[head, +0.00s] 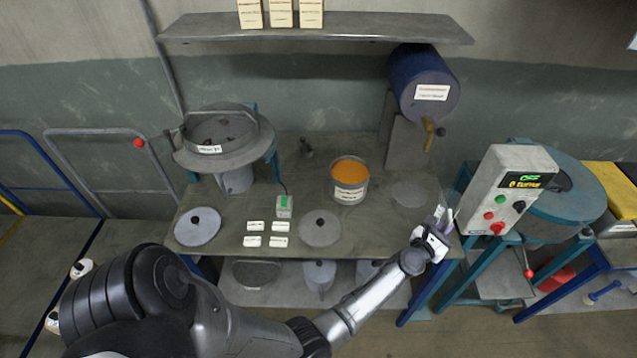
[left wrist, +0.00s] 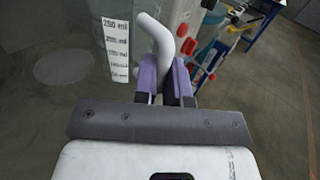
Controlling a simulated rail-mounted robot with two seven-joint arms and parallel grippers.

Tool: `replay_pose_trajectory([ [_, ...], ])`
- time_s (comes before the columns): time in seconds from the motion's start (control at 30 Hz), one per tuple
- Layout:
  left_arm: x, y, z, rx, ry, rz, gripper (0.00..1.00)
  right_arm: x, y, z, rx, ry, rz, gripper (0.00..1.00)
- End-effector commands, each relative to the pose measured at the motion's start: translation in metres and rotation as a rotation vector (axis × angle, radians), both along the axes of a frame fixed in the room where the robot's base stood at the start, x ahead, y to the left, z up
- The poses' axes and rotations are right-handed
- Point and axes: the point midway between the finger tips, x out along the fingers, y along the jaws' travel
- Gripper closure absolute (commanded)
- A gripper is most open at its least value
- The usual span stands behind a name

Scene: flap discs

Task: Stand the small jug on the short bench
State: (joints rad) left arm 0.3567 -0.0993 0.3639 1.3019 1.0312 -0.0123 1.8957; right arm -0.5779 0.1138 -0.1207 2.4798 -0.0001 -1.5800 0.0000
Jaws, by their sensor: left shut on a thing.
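My left gripper (head: 444,216) is over the right end of the grey bench (head: 385,226). In the left wrist view its purple fingers (left wrist: 167,82) are shut on the pale curved handle of the small jug (left wrist: 157,38). The jug is clear, with a white scale strip marked in ml on its side. In the head view only a small pale part of the jug (head: 439,211) shows at the fingers. I cannot tell whether its base touches the bench. My right gripper is not in view.
An orange-filled can (head: 349,194), round discs (head: 320,228) and several small white blocks (head: 279,241) stand on the bench. A control box (head: 505,190) stands close on the right. The bench patch left of the gripper is clear.

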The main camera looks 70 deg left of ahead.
Motion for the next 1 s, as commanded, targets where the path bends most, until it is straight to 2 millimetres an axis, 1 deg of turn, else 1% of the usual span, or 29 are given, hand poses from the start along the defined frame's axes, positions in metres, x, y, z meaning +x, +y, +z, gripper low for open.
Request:
replay_pose_trajectory([
  [0.03,-0.003,0.006,-0.006,-0.002,0.001,0.054,1.0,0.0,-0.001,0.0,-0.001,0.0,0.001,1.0],
  [0.1,-0.008,0.015,-0.012,-0.002,0.0,0.126,1.0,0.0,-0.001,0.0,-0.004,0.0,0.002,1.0],
  [0.2,-0.015,0.025,-0.016,-0.003,-0.001,0.212,1.0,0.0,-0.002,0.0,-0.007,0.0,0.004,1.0],
  [0.33,-0.022,0.033,-0.017,-0.001,-0.002,0.28,1.0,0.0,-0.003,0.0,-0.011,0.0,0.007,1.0],
  [0.47,-0.024,0.036,-0.018,0.0,-0.003,0.301,1.0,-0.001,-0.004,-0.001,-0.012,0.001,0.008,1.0],
  [0.57,-0.024,0.037,-0.022,0.001,-0.003,0.301,1.0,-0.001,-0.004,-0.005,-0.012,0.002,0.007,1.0],
  [0.67,-0.024,0.037,-0.032,0.001,-0.003,0.3,1.0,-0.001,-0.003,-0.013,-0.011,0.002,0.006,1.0],
  [0.83,-0.024,0.037,-0.053,0.001,-0.002,0.298,1.0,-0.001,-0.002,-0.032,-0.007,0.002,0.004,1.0],
  [0.9,-0.024,0.036,-0.059,0.001,-0.002,0.298,1.0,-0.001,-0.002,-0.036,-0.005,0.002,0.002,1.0],
  [1.0,-0.024,0.036,-0.061,0.001,-0.002,0.298,1.0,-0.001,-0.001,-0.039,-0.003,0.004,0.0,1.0],
])
